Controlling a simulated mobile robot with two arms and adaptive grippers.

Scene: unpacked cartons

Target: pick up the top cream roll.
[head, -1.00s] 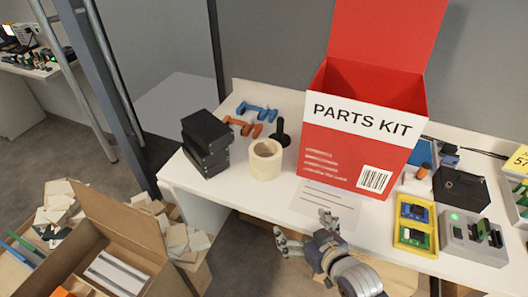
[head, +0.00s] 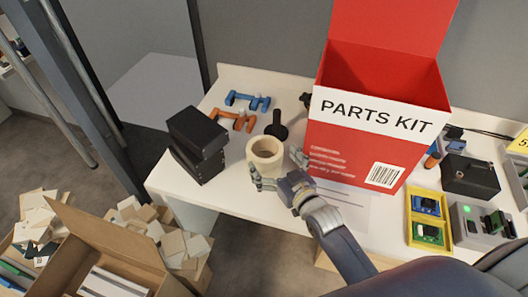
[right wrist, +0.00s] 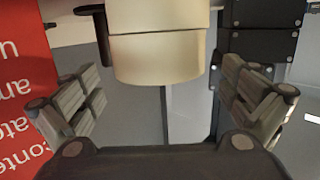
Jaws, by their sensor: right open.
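Two cream rolls are stacked upright on the white table, left of the red box. The top cream roll (head: 265,148) has an open hole facing up. In the right wrist view, which is upside down, the top roll (right wrist: 158,58) lies between and just ahead of my fingers, and the lower roll (right wrist: 158,15) is beyond a thin seam. My right gripper (head: 279,169) is open, with its fingertips at the near and right sides of the stack. Gaps show on both sides in the wrist view (right wrist: 160,85). My left gripper is out of view.
The red parts kit box (head: 365,130) stands close on the right. Stacked black boxes (head: 198,145) are on the left. A black upright tool (head: 278,125) and orange (head: 236,121) and blue (head: 247,99) clamp-like parts lie behind.

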